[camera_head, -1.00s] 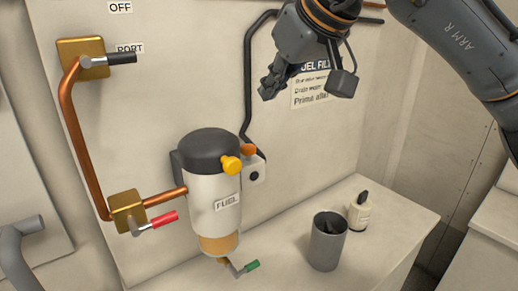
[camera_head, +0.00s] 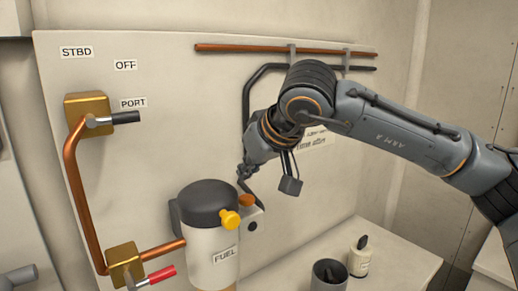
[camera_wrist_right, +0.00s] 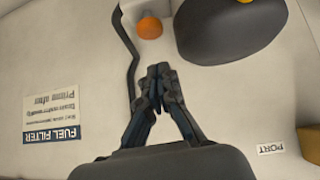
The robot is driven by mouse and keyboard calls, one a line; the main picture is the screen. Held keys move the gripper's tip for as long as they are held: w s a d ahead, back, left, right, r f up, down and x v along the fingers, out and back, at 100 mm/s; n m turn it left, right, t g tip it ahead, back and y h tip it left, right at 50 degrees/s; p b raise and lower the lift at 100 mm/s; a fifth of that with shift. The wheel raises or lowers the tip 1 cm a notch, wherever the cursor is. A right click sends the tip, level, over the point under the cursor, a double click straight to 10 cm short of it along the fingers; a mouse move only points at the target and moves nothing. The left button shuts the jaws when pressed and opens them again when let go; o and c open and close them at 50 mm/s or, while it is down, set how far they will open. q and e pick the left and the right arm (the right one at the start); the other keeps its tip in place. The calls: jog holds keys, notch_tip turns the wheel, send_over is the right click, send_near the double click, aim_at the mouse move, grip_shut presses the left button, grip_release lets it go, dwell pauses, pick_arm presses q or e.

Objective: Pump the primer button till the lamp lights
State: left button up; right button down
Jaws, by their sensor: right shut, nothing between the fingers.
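The fuel filter (camera_head: 205,245) has a black cap (camera_head: 206,195) and a yellow knob (camera_head: 229,219). Beside it a pale block carries an orange rounded button (camera_head: 246,200), which looks like the primer button. The block has a dark round spot (camera_head: 253,226), possibly the unlit lamp; I cannot be sure. My right gripper (camera_head: 243,172) is shut and empty, its tips just above the orange button, apart from it as far as I can tell. In the right wrist view the fingertips (camera_wrist_right: 158,70) point toward the orange button (camera_wrist_right: 149,27). My left gripper is not in view.
A copper pipe (camera_head: 80,205) joins two brass valves at left, one with a black handle (camera_head: 112,118), one with a red handle (camera_head: 160,274). A grey cup (camera_head: 328,276) and a small white bottle (camera_head: 361,258) stand on the bench at right. A black hose runs behind my gripper.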

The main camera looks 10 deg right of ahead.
jog(key=shift+s+d+f+p, duration=0.1)
jog(key=shift+f+p, duration=0.05)
jog(key=shift+f, duration=0.8)
jog(key=shift+d+f+p, duration=0.1)
jog(key=shift+f+p, duration=0.05)
jog(key=shift+f, duration=0.8)
jog(key=shift+a, duration=0.1)
notch_tip(320, 180, down, 2)
jog(key=b, duration=0.2)
jog(key=shift+f+b, duration=0.2)
jog(key=shift+b, duration=0.1)
jog(key=shift+s+r, duration=0.1)
jog(key=v, duration=1.2)
jog(key=shift+r, duration=0.15)
